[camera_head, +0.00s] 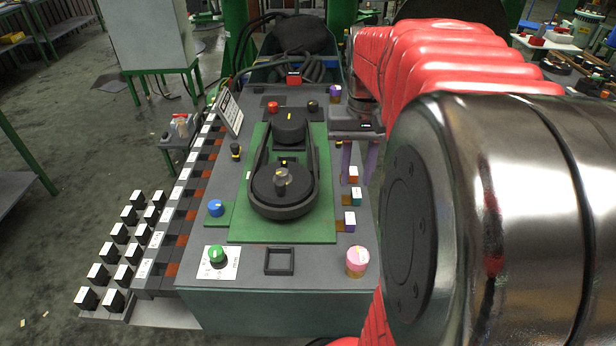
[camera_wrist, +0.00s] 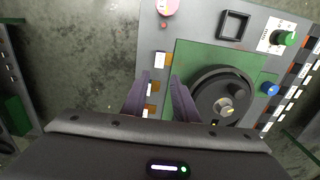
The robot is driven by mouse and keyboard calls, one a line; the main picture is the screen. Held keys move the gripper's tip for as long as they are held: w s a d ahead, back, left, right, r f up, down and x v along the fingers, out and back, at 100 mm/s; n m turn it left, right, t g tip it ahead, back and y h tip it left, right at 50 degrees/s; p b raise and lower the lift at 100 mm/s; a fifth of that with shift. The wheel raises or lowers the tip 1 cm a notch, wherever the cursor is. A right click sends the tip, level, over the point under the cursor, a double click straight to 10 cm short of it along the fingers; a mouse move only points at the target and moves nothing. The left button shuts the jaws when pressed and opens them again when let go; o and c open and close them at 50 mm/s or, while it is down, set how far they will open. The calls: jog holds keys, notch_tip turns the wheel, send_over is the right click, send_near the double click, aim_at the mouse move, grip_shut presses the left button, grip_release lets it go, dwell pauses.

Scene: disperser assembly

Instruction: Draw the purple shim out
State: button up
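A purple shim with a white top (camera_head: 349,220) stands in an orange-brown holder at the near right side of the bench. In the wrist view it shows (camera_wrist: 160,58) beyond my fingertips. A teal shim (camera_head: 356,196) and a red shim (camera_head: 353,173) stand behind it in the same row. Another purple block (camera_head: 335,91) stands at the far end. My gripper (camera_head: 356,181) points down over the row near the red shim, its purple fingers apart; it also shows in the wrist view (camera_wrist: 160,77). It is open and empty. Exact fingertip height is unclear.
A green plate (camera_head: 240,215) with a black belt and pulleys lies left of the shims. A pink cylinder (camera_head: 357,262) and a square black frame (camera_head: 280,261) are at the bench's near edge. Floor right of the bench is partly hidden by my arm.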

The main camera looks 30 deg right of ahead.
aim_at(349, 218)
notch_tip(349, 218, down, 14)
jog(key=shift+r, duration=0.25)
dwell(0.4)
jog(key=shift+c, duration=0.7)
grip_shut()
